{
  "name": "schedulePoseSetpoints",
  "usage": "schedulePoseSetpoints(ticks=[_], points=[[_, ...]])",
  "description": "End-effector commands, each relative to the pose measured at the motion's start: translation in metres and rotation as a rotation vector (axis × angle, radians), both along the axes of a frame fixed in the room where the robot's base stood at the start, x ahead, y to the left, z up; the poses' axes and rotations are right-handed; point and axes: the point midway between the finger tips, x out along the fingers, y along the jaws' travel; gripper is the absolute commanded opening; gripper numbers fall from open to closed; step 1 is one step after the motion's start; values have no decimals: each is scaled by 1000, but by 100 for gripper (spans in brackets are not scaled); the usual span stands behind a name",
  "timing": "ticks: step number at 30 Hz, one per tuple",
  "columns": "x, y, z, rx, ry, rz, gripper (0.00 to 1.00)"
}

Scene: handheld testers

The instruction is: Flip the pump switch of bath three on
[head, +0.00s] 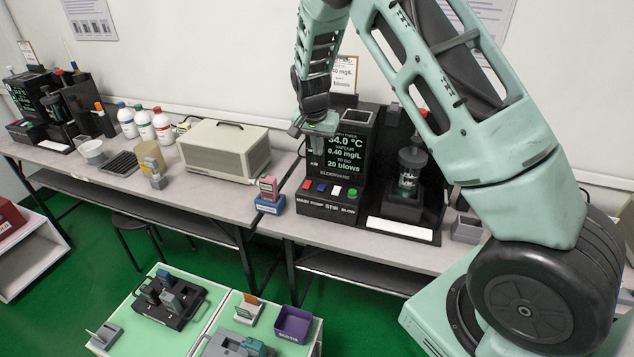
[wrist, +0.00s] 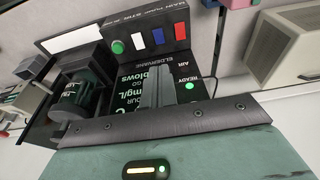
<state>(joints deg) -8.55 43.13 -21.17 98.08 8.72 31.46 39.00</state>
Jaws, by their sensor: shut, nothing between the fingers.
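A black bath unit (head: 374,122) stands on the bench with a lit screen showing 34.0 °C, 0.40 mg/L and 20 blows. I cannot read a bath number on it. Its front panel has red, blue, white and green controls above the labels MAIN, PUMP, STIR and BLOW. The blue pump switch (head: 321,187) is second from the left; it also shows in the wrist view (wrist: 158,36). I cannot tell its on or off position. My gripper (head: 314,150) is shut and empty, in front of the screen and above the panel, apart from the switch. Its fingers show in the wrist view (wrist: 157,74).
A pink and blue block stack (head: 269,195) stands left of the panel, with a beige box (head: 224,150) beyond. A glass jar holder (head: 408,172) stands on the unit's right. Another dark unit (head: 75,100) is at the far left. Low green-topped tables stand in front.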

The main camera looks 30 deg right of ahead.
Motion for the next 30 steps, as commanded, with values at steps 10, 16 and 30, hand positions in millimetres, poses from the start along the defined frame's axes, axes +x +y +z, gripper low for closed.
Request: schedulePoseSetpoints(ticks=[10, 16, 30], points=[[6, -10, -49, 1, 5, -2, 0], [12, -17, -87, 0, 4, 0, 0], [11, -14, -135, 1, 1, 1, 0]])
